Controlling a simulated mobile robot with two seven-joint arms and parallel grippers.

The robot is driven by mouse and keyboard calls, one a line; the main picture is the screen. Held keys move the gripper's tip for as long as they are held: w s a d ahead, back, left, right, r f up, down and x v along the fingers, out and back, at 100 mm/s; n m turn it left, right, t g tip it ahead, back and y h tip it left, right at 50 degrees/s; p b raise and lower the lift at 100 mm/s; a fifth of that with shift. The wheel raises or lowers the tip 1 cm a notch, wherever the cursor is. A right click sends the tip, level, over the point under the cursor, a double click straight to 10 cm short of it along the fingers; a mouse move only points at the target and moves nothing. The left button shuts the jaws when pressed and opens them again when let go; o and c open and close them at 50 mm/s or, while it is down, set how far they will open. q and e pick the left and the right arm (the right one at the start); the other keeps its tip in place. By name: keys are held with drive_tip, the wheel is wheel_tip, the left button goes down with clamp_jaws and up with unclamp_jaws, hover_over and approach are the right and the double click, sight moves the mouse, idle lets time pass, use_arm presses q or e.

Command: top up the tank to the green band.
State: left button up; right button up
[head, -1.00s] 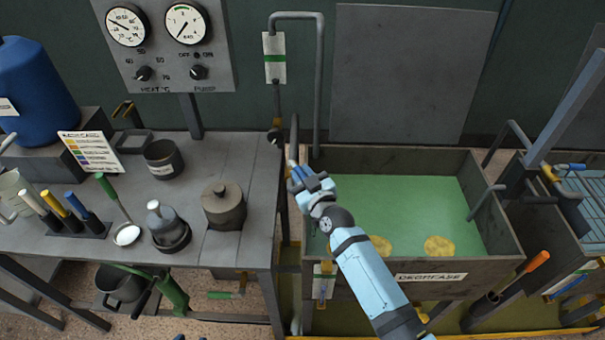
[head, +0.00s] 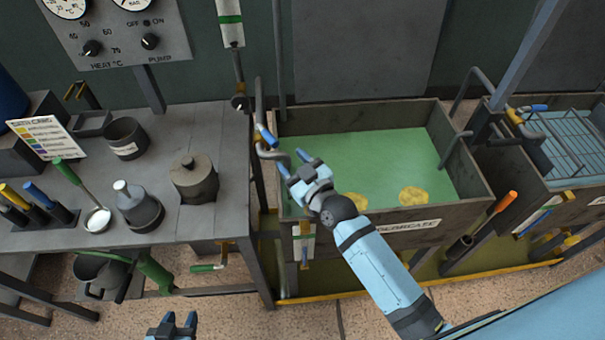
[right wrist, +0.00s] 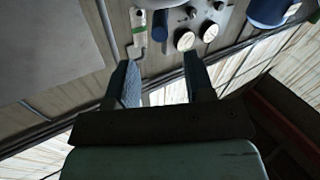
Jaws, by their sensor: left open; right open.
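The tank (head: 480,205) labelled DEGREASE holds green liquid (head: 375,155) with two yellow patches. A sight tube (head: 303,245) with a green mark is on its front left; its level is too small to read. A blue-handled valve (head: 265,136) is on the pipe at the tank's left edge. My right gripper (head: 296,168) is open, over the tank's left end, just right of and below the blue handle; contact is not clear. In the right wrist view its jaws (right wrist: 163,85) are apart and empty. My left gripper (head: 173,325) is open at the bottom, away from the tank.
A bench (head: 228,150) on the left carries a grey lidded pot (head: 193,180), a ladle, a flask and coloured handles. A tank with a wire rack (head: 570,145) is at right.

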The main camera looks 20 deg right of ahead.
drive_tip(key=shift+v, duration=2.05)
